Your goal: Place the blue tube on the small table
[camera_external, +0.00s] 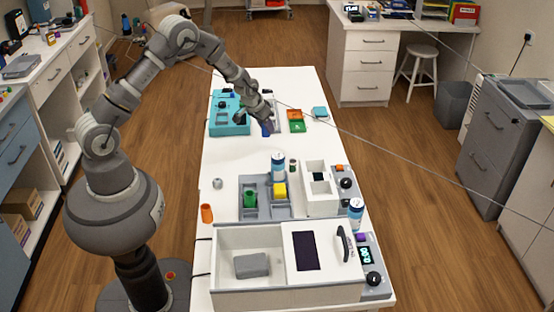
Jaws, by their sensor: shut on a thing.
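My arm reaches over the long white table (224,160). My gripper (267,124) is near the table's far half, pointing down, and is shut on the small blue tube (266,131). The tube shows just below the fingers; its upper part is hidden by them. I cannot tell whether its lower end touches the tabletop or is a little above it.
A teal device (229,127) stands left of my gripper, and green and orange blocks (297,121) lie to its right. Nearer are a grey tray (264,207), bottles (278,165) and a white box machine (240,240).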

